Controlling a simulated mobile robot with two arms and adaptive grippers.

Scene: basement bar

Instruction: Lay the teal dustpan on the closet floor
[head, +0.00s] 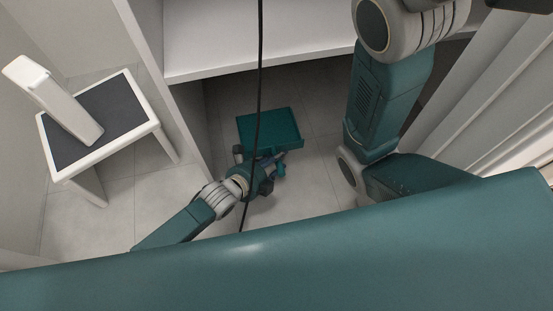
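The teal dustpan (268,130) shows in the middle of the head view, its wide tray facing up, low over or on the grey tiled floor (310,183) below the white shelf. I cannot tell whether it touches the floor. My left gripper (265,162) is at the dustpan's near edge, where its handle would be. A small teal piece (281,169) shows beside the fingers, and the gripper hides most of that area. The fingers are too small and overlapped to tell whether they are closed on the handle. My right gripper is out of view.
A white shelf (245,67) spans above the dustpan, with an upright panel (188,115) on its left. Pale slatted panels (475,100) stand at right. A dark cord (260,85) hangs across the view.

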